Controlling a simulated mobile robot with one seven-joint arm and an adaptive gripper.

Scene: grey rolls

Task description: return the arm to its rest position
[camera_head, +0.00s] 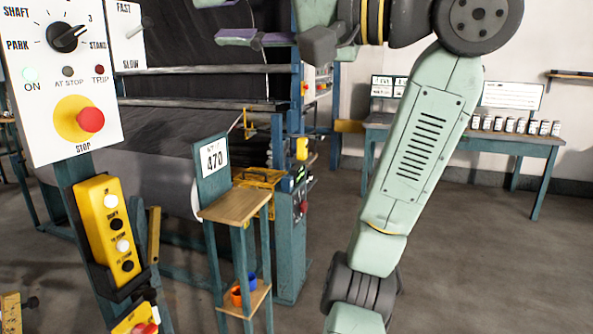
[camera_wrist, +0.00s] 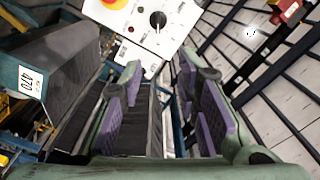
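My arm (camera_head: 418,150) is pale green with grey joints. It rises from the lower middle of the head view to a dark elbow joint at the top right, then runs left along the top edge. My gripper (camera_head: 225,21) is at the top of the head view, partly cut off, with purple finger pads. In the wrist view my gripper (camera_wrist: 160,78) has its two fingers spread apart with nothing between them. It is raised in front of the dark roll machine, to the right of the white control panel (camera_head: 58,75).
A yellow button box (camera_head: 110,227) hangs below the panel. A small wooden stand (camera_head: 235,206) bears the 470 sign (camera_head: 214,158). A large grey roll (camera_head: 150,170) lies behind it. A bench (camera_head: 500,137) with several jars stands at the back right. The floor at right is clear.

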